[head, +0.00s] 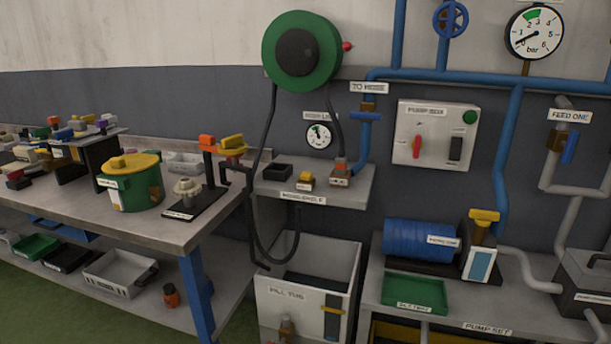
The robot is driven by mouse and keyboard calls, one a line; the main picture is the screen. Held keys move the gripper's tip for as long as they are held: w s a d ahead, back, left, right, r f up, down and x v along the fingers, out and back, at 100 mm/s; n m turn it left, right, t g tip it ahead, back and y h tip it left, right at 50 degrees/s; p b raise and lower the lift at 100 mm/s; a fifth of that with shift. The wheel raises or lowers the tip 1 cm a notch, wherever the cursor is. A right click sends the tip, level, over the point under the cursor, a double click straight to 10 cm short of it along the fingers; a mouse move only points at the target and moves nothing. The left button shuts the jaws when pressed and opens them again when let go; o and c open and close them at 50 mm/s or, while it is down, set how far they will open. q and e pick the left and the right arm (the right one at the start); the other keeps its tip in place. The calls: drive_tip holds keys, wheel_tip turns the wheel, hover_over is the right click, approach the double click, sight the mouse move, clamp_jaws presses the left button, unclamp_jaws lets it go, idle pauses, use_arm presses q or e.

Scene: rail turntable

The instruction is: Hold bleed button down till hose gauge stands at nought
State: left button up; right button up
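A small round white gauge (319,135) hangs on the wall below the green hose reel (301,50). Its label seems to read "hose line". A dark needle and a green patch show near its top; the exact reading is too small to tell. I cannot tell which, if either, is the bleed button. Neither of my grippers is in view.
A black hose (262,200) loops down to the fill tub (307,301). The workbench (150,226) at left is crowded. A panel (435,135) has a red switch. The pump set (432,243) stands at right.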

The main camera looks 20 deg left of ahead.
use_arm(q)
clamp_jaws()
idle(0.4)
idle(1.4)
